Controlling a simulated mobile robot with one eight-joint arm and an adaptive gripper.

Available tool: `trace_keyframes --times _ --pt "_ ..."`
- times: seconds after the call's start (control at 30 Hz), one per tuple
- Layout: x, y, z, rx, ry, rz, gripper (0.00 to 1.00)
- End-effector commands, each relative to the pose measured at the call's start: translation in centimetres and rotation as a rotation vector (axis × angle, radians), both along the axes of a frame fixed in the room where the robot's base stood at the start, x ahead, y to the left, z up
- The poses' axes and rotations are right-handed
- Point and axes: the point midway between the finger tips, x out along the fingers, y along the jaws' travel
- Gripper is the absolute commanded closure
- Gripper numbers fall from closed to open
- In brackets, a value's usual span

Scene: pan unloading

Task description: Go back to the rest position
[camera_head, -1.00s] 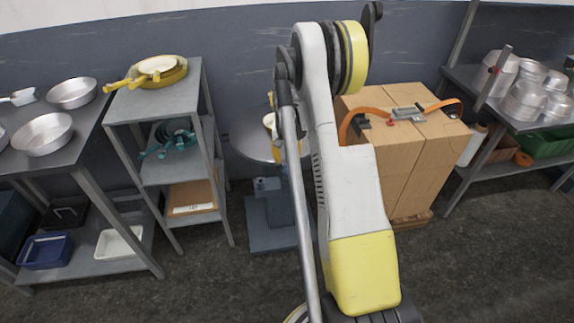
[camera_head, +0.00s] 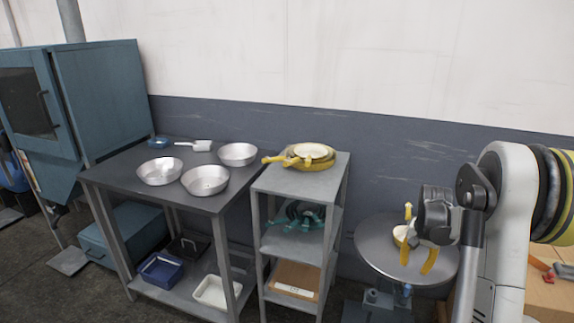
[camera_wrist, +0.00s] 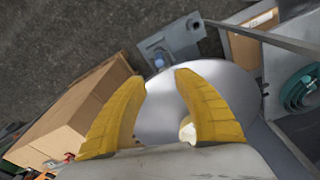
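My gripper (camera_head: 416,261) is at the right in the head view, in front of the round grey table (camera_head: 372,246). Its two yellow fingers are spread apart in the wrist view (camera_wrist: 161,80), with nothing between them but the table's surface behind. Yellow pans (camera_head: 308,153), one with a pale inside, are stacked on the top of a grey shelf rack (camera_head: 310,185).
A dark table (camera_head: 125,175) with several metal pans stands left of the rack, beside a blue oven cabinet (camera_head: 110,95). Teal pans (camera_head: 300,214) lie on the middle shelf. Cardboard boxes (camera_wrist: 75,110) stand near my gripper.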

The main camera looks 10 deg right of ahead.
Motion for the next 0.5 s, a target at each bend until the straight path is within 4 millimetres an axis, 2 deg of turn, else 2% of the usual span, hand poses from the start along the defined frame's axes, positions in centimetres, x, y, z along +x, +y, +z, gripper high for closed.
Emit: trace_keyframes --times 0.07,0.17,0.37,0.5 --pt "0.1 0.8 0.9 -0.005 -0.007 0.016 0.64" --pt "0.1 3.2 3.6 -0.019 -0.032 0.066 0.64" --pt "-1.6 11.6 11.4 -0.071 -0.124 0.243 0.64" --pt "-4.3 17.5 15.5 -0.108 -0.195 0.376 0.64"
